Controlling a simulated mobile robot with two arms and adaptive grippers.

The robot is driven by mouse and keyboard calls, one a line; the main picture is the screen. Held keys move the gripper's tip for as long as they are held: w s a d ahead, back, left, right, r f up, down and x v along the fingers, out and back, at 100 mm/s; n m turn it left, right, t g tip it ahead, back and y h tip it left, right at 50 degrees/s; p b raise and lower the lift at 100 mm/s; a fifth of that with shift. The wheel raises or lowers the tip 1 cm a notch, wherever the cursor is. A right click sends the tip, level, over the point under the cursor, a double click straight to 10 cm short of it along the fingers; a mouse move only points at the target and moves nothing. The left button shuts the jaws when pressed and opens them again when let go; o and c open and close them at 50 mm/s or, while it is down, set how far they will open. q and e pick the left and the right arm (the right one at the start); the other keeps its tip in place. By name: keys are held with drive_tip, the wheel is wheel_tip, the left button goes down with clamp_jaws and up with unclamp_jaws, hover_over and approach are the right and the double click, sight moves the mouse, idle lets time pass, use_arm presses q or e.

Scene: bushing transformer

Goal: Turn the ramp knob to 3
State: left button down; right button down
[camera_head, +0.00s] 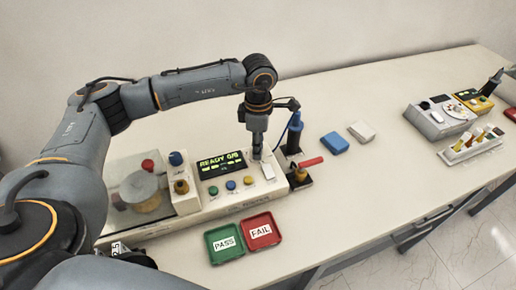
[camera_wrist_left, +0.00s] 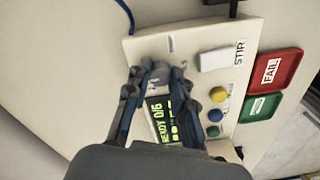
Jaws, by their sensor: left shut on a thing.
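My left gripper (camera_head: 257,152) comes down from above onto the top right part of the white control panel (camera_head: 215,202), beside its display (camera_head: 221,164). In the left wrist view, the gripper's fingertips (camera_wrist_left: 162,72) are close together around a small grey knob (camera_wrist_left: 176,74), shut on it. The fingers hide most of the knob, and its scale and pointer cannot be read. The display (camera_wrist_left: 160,122) shows green text, "READY 0/6", partly covered by the fingers. My right gripper is not in view.
A white STIR switch (camera_wrist_left: 215,60) and yellow, blue and green buttons (camera_head: 231,185) sit close to the gripper. A blue upright device (camera_head: 295,133) and a red-handled lever (camera_head: 309,163) stand right of the panel. Green PASS (camera_head: 215,258) and red FAIL (camera_head: 250,243) trays lie in front.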

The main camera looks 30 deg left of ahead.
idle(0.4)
use_arm(q)
drive_tip(key=c, duration=1.1)
unclamp_jaws()
drive_tip(key=r, duration=1.2)
drive_tip(key=shift+w, duration=0.2)
